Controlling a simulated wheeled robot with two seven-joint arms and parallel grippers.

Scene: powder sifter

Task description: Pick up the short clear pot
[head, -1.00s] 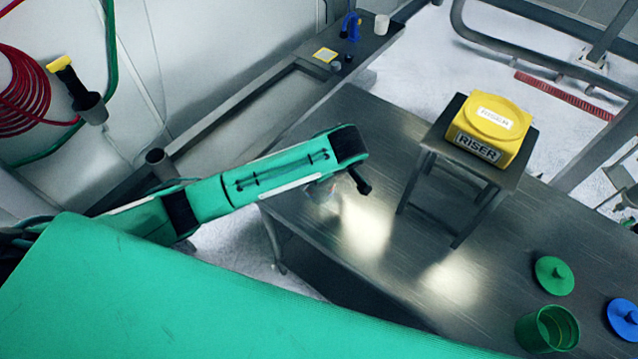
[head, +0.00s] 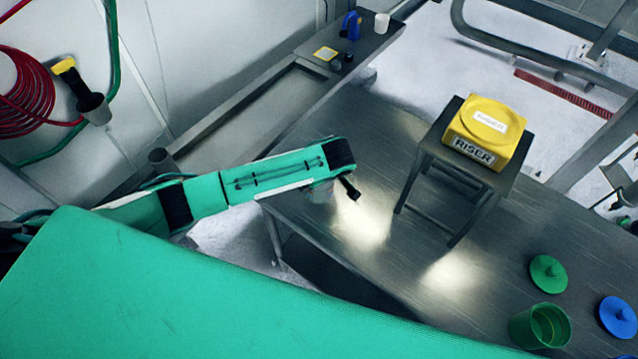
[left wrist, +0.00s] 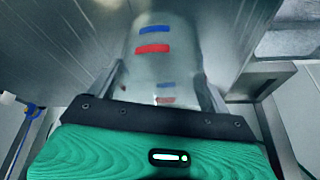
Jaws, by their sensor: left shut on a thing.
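The clear pot (left wrist: 160,62) is see-through, with blue and red marks on its side, and fills the upper middle of the left wrist view. My left gripper (left wrist: 161,88) is shut on it, with one finger on each side of its wall. In the head view a pale bit of the pot (head: 321,193) shows below the end of my green left arm, over the left part of the steel table; the arm hides the rest. I cannot tell whether the pot touches the table. My right gripper is in neither view.
The steel table (head: 400,262) bears a dark stand (head: 425,160) with a yellow riser block (head: 488,132) on top. A green lid (head: 548,273), a green pot (head: 540,328) and a blue lid (head: 620,317) are at the right. The table between arm and stand is clear.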

